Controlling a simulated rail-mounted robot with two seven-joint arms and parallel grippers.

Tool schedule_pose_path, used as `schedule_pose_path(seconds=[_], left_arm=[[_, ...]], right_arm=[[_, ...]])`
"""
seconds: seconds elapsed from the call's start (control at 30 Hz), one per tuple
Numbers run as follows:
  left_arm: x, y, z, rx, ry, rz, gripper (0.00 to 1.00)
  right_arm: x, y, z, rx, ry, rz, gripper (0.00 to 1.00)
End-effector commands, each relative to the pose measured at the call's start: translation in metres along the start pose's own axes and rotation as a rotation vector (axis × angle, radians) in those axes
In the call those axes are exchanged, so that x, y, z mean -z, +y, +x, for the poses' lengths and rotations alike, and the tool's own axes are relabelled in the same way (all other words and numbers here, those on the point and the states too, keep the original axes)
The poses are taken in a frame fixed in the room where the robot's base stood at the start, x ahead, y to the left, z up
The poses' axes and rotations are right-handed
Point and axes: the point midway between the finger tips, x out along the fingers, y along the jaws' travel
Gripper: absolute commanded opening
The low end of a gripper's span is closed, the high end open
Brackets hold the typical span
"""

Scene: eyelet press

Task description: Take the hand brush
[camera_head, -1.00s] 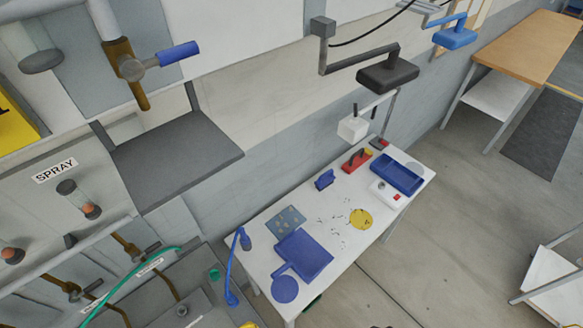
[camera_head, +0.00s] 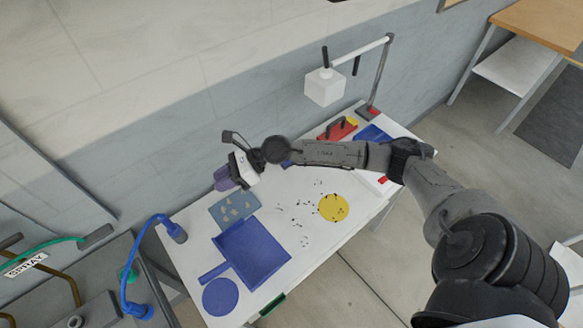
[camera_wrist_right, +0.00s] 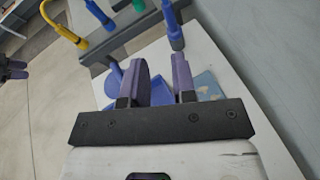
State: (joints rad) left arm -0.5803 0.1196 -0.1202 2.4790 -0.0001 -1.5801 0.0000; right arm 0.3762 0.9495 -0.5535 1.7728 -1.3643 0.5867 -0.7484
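A small blue object (camera_head: 287,164), which looks like the hand brush, is almost wholly hidden behind my right arm on the white table. Only a sliver of it shows. My right gripper (camera_head: 224,179) is above the back left of the table, to the left of that object. In the right wrist view its two purple fingers (camera_wrist_right: 162,84) are apart with nothing held between them. A blue dustpan (camera_head: 256,250) lies flat on the table below and apart from the gripper. A dark end with purplish tips at the wrist view's left edge appears to be my left gripper (camera_wrist_right: 14,70).
A blue-grey mat (camera_head: 226,204) with small pieces, a blue disc (camera_head: 220,297) and a yellow disc (camera_head: 333,207) among dark scraps lie on the table (camera_head: 325,240). A white box lamp (camera_head: 325,87) hangs over the back. A blue hose (camera_head: 140,262) stands left.

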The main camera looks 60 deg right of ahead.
Motion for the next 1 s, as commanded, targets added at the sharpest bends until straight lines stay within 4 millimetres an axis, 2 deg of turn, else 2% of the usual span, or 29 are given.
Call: schedule_pose_path(seconds=[0.03,0.17,0.2,0.3,0.4,0.5,0.6,0.67,1.0], left_arm=[[-0.007,0.000,0.025,0.002,0.001,0.001,0.43],[-0.015,-0.001,0.049,0.007,0.003,0.005,0.43],[-0.016,-0.001,0.055,0.008,0.003,0.006,0.43],[-0.020,-0.001,0.067,0.009,0.003,0.007,0.43],[-0.023,-0.001,0.076,0.008,0.003,0.006,0.43],[-0.025,0.001,0.081,0.006,0.004,0.004,0.43],[-0.025,0.002,0.083,0.003,0.004,0.001,0.43],[-0.025,0.003,0.084,0.000,0.004,-0.001,0.43],[-0.027,0.005,0.086,-0.005,0.003,-0.007,0.43]], right_arm=[[0.031,-0.030,-0.012,0.019,0.145,-0.125,0.25],[0.078,-0.088,-0.067,0.043,0.506,-0.339,0.25],[0.088,-0.104,-0.087,0.052,0.606,-0.379,0.25],[0.107,-0.135,-0.136,0.070,0.821,-0.436,0.25],[0.118,-0.153,-0.178,0.081,0.979,-0.452,0.25],[0.123,-0.163,-0.207,0.087,1.084,-0.451,0.25],[0.130,-0.169,-0.221,0.089,1.139,-0.444,0.25],[0.137,-0.172,-0.222,0.087,1.154,-0.441,0.25],[0.184,-0.189,-0.201,0.087,1.160,-0.440,0.25]])
